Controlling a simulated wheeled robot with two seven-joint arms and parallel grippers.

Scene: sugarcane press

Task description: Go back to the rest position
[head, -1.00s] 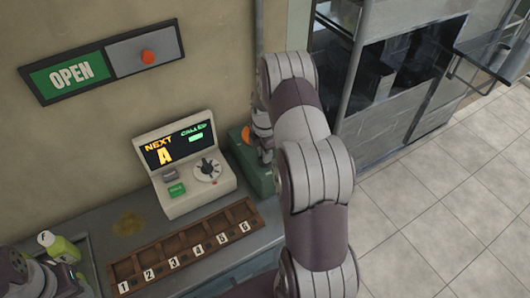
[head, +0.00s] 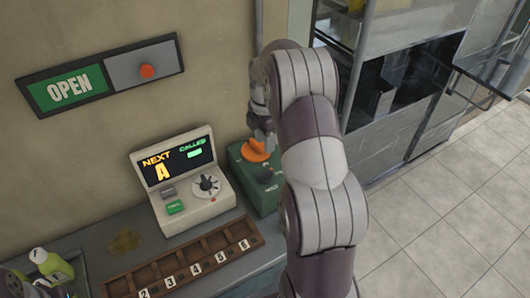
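My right arm reaches up through the middle of the head view, and its gripper (head: 263,128) points down just above the green box (head: 262,185) with the orange knob (head: 257,150). Its fingers are small and partly hidden by the arm, so I cannot see whether they are open or shut. The gripper looks close to the knob, but I cannot tell whether it touches. Only a small part of my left arm shows at the bottom left corner, and its fingers are not visible.
A display console (head: 186,178) reading "NEXT A" stands left of the green box. A numbered wooden rack (head: 185,268) lies in front. An OPEN sign (head: 68,88) hangs on the wall. A metal cabinet (head: 395,120) stands at the right.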

